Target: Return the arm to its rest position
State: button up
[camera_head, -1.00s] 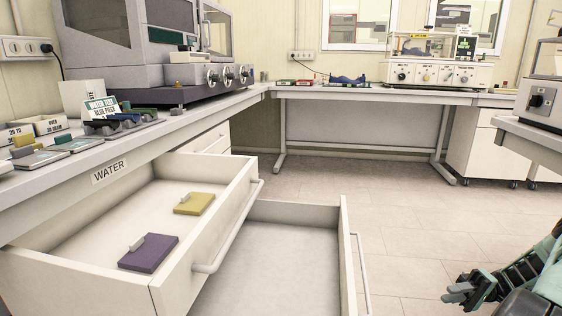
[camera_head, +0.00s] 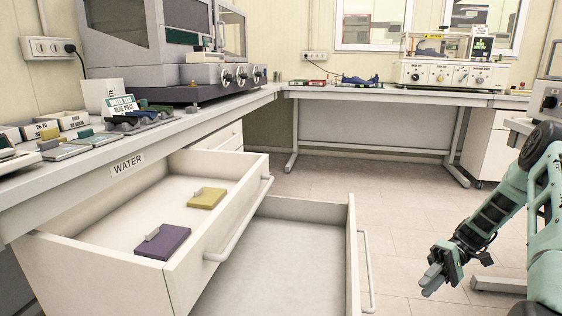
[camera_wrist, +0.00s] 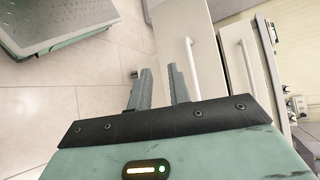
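My gripper (camera_head: 432,281) hangs low over the floor at the lower right of the head view, with my green arm bent above it. In the wrist view my gripper (camera_wrist: 160,70) has two grey fingers with a narrow gap between them and nothing in it. It is to the right of the open drawers and apart from them.
The open upper drawer (camera_head: 192,262), labelled WATER, holds a purple piece (camera_head: 164,243) and a yellow piece (camera_head: 207,199). A lower drawer (camera_head: 354,250) is also pulled out. The tiled floor (camera_head: 395,205) between the drawers and my arm is clear.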

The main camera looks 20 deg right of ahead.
jog(key=w+a+r+n+t+h, duration=0.1)
jog(key=a+r+t+h, duration=0.1)
jog(key=a+r+h, duration=0.8)
jog(key=w+a+r+n+t+h, duration=0.1)
jog(key=a+r+t+h, duration=0.3)
jog(key=a, duration=0.9)
jog(key=s+a+r+n+g, duration=0.2)
jog(key=s+a+n, duration=0.2)
jog(key=s+a, duration=0.4)
jog(key=s+a+r+n+g, duration=0.15)
jog(key=s+a+n, duration=0.35)
jog(key=a, duration=0.5)
notch_tip(320, 180, up, 25)
jog(key=m+p, duration=0.1)
jog(key=p, duration=2.4)
jog(key=shift+d+m+p, duration=0.2)
jog(key=shift+m+p, duration=0.1)
jog(key=shift+g, duration=0.25)
